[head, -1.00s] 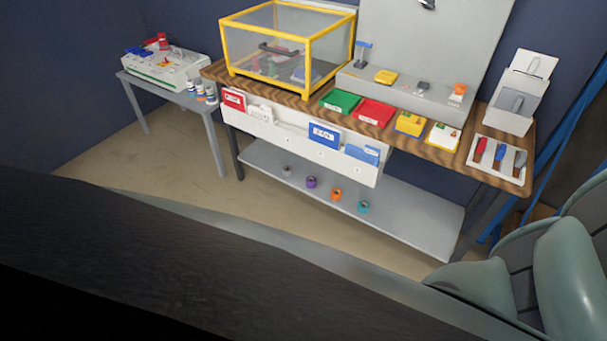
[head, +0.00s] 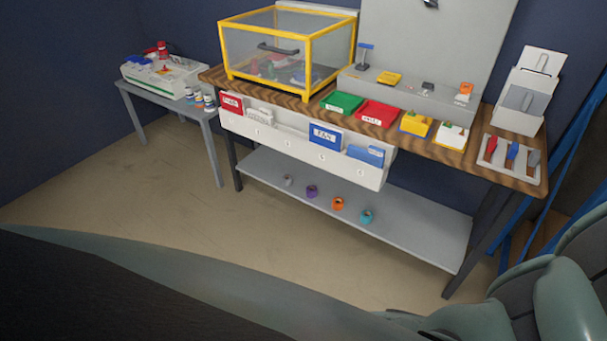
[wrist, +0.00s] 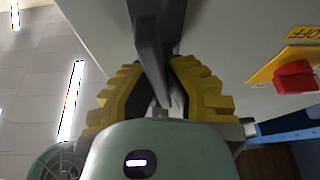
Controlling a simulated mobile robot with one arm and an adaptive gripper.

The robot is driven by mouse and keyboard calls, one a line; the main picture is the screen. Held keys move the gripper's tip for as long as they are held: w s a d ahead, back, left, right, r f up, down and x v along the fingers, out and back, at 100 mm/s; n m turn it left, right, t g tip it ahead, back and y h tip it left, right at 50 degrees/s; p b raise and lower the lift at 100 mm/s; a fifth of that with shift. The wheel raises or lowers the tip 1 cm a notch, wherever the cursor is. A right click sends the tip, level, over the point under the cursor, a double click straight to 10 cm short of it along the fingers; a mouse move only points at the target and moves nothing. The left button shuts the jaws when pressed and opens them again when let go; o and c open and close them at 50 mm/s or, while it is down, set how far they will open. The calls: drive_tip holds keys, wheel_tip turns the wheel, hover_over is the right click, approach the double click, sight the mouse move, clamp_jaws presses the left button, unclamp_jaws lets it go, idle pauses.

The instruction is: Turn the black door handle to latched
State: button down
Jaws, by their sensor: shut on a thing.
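My gripper (wrist: 158,75) shows in the wrist view with its yellow ridged fingers closed around a dark bar-shaped handle (wrist: 148,38). The handle runs from the top edge of the picture down between the fingers, against a light grey panel (wrist: 225,35). Its lower end is partly hidden by the fingers and my gripper's body. I cannot tell from this view whether the handle is latched. The held handle and my gripper do not show in the head view.
A red rotary switch (wrist: 295,77) on a yellow plate marked OFF sits right of the handle. In the head view, a wooden-topped bench (head: 305,102) carries a yellow-framed clear case (head: 308,62) and trays. A side table (head: 208,118) stands left. Open floor (head: 130,205) lies before them.

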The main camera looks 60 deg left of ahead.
drive_tip(key=shift+w+f+m+g+b, duration=0.15)
drive_tip(key=shift+m+g+b, duration=0.3)
drive_tip(key=shift+m, duration=0.75)
drive_tip(key=shift+g+h, duration=0.25)
drive_tip(key=shift+h, duration=0.05)
drive_tip(key=c, duration=1)
unclamp_jaws()
drive_tip(key=shift+r, duration=0.2)
